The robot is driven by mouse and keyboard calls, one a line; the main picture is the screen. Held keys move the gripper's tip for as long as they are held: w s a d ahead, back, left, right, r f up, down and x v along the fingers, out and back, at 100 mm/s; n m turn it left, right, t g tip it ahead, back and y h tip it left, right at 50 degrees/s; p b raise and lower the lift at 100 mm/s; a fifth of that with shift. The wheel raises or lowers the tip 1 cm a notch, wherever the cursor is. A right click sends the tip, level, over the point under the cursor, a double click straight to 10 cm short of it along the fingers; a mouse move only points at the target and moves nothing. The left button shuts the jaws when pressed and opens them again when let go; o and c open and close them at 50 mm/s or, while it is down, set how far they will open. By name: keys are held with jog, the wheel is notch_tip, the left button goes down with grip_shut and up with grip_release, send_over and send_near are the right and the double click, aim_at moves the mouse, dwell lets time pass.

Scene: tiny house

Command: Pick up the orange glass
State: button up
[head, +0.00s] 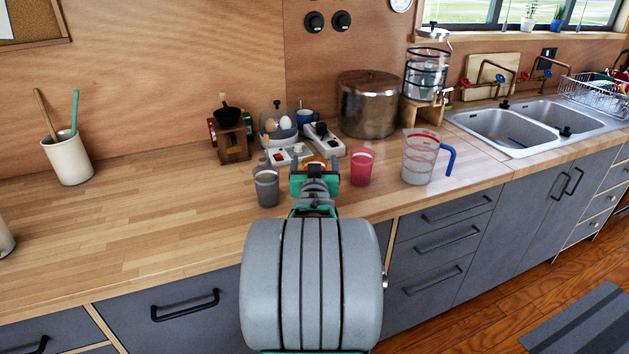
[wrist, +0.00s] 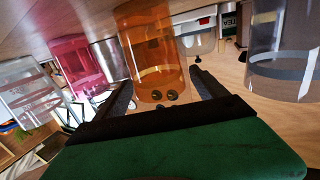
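The orange glass (wrist: 153,50) is clear and tinted. In the wrist view, which looks tilted, it lies ahead of my open gripper (wrist: 160,80). One finger is on each side of its near end, and a gap shows on both sides. I cannot tell how deep it sits between the fingers. In the head view only a small orange part of the glass (head: 314,162) shows behind my gripper (head: 313,170), which hides the rest. The glass stands on the wooden counter.
A grey glass (head: 266,187) stands close on the left and a pink glass (head: 361,167) close on the right. A measuring jug (head: 418,158) is further right. A power strip (head: 324,141), egg cooker (head: 278,127) and grinder (head: 232,139) are behind. The counter's left (head: 130,225) is mostly clear.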

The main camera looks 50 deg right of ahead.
grip_shut()
dwell(0.7)
